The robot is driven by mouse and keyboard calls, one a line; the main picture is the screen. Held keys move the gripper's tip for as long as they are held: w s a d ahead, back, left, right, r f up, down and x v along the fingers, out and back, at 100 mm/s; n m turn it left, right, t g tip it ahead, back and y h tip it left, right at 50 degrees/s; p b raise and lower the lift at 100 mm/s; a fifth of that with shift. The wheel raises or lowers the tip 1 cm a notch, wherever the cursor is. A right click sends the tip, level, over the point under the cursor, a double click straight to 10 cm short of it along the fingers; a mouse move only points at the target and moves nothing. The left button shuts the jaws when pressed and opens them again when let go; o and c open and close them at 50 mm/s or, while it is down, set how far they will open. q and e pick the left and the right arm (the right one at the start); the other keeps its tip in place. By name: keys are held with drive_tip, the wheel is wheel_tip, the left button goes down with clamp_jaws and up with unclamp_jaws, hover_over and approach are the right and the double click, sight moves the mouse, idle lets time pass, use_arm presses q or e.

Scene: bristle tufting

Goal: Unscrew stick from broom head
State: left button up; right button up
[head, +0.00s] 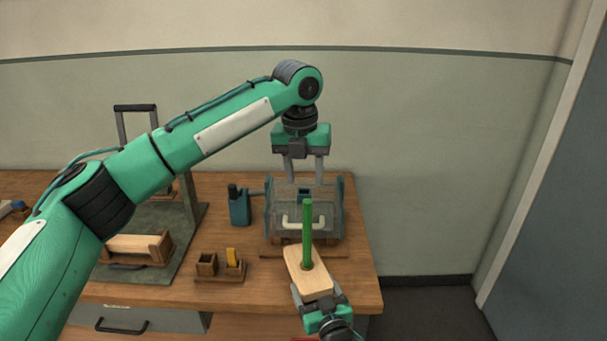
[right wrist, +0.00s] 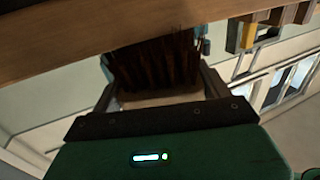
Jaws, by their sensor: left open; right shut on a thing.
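The broom head (head: 308,274) is a pale wooden block, held near the table's front right corner. Its dark bristles (right wrist: 155,62) show in the right wrist view. The green stick (head: 307,235) stands upright from the block's top. My right gripper (head: 318,297) is shut on the near end of the broom head; in the right wrist view its fingers (right wrist: 160,98) lie on both sides of the block. My left gripper (head: 304,180) is open and empty, pointing down behind and above the stick, apart from it. The joint between stick and block is too small to read.
A clear-fronted machine with a white handle (head: 302,222) stands behind the stick. A teal bottle (head: 239,206) is left of it. A small wooden holder (head: 219,269) with a yellow block sits at the front. A frame stands on a dark mat (head: 182,250) further left.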

sight(308, 216)
use_arm(q)
drive_tip(key=f+m, duration=0.1)
drive_tip(key=f, duration=0.3)
drive_tip(key=f+m, duration=0.2)
drive_tip(key=f, duration=0.2)
drive_tip(key=w+d+f+m, duration=0.1)
drive_tip(key=f+m, duration=0.1)
drive_tip(key=f, duration=0.2)
drive_tip(key=shift+f, duration=0.15)
